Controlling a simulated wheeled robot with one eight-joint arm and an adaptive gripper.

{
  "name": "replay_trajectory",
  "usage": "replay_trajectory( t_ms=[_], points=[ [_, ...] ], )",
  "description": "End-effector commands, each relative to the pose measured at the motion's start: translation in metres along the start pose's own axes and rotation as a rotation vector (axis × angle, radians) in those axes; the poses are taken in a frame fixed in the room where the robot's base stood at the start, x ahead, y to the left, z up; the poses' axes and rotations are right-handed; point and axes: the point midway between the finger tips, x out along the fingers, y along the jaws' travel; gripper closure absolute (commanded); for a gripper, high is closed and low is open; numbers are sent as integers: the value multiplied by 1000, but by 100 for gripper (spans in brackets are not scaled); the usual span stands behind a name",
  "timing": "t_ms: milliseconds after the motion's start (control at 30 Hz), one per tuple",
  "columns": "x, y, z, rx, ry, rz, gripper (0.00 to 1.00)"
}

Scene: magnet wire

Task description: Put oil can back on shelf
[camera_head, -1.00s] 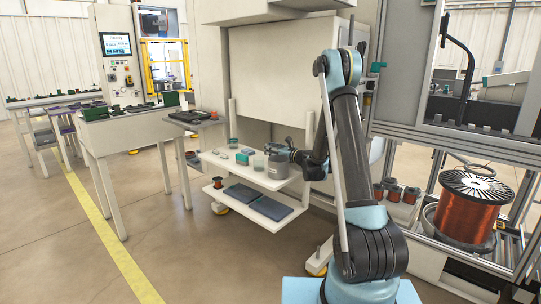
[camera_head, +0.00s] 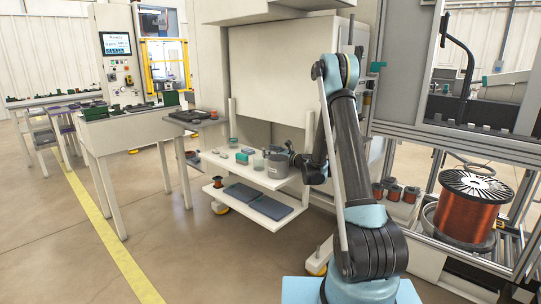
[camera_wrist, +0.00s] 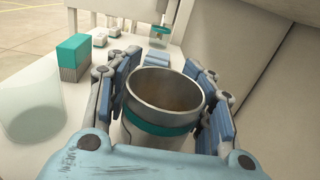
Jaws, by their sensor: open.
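The oil can, a grey open-topped can with a teal band, stands upright on the upper white shelf of a cart. It shows in the head view (camera_head: 277,165) and large in the wrist view (camera_wrist: 162,108). My gripper (camera_wrist: 163,75) is open, with one blue-padded finger on each side of the can. I cannot tell whether the pads touch it. In the head view my gripper (camera_head: 296,161) is at the right side of the can, which partly hides its fingers. The can's lower part is hidden in the wrist view.
A clear jar (camera_wrist: 35,105) stands left of the can, with a teal box (camera_wrist: 72,58) and small pale items beyond. The cart's lower shelf holds dark flat pads (camera_head: 257,201) and a copper spool (camera_head: 217,182). A machine wall (camera_wrist: 262,80) rises close on the right.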

Motion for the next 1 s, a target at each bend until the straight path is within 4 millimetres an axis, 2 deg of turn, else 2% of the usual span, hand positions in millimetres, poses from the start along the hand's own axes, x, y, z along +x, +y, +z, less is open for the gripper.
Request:
replay_trajectory(
  t_ms=[167,500,633,800,1000],
  points=[
    [-17,0,1,0,0,0,54],
    [-81,0,1,0,0,-2,54],
    [-101,0,0,0,0,-1,54],
    [-115,1,0,0,0,1,54],
    [-120,1,0,0,0,1,54]
  ],
)
